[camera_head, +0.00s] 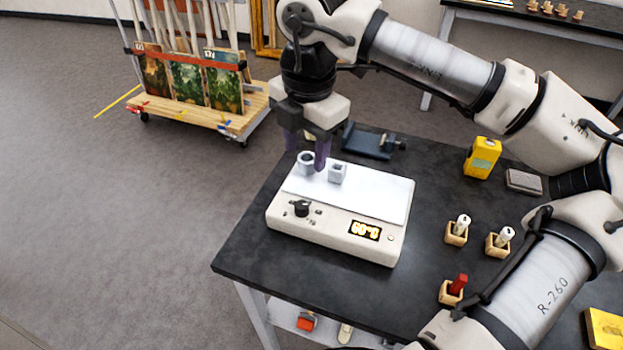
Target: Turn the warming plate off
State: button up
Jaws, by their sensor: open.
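The warming plate (380,194) is a white box with a pale flat top on the dark table.
On the black table (246,248) are a yellow device (482,158), a grey block (524,181), a dark blue vise-like tool (370,142), and small wooden holders with white pieces (457,231) and a red piece (453,290). A wooden cart (235,120) stands behind left. Floor at left is clear.

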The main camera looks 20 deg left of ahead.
aim_at(303, 204)
jog(key=f+p, duration=0.1)
jog(key=f, duration=0.3)
jog(key=f+p, duration=0.1)
jog(key=f, duration=0.4)
jog(key=a+f+p, duration=0.1)
jog(key=f, duration=0.3)
jog(key=shift+f, duration=0.35)
jog(key=shift+c, duration=0.5)
jog(key=c, duration=0.9)
jog(key=shift+w, duration=0.1)
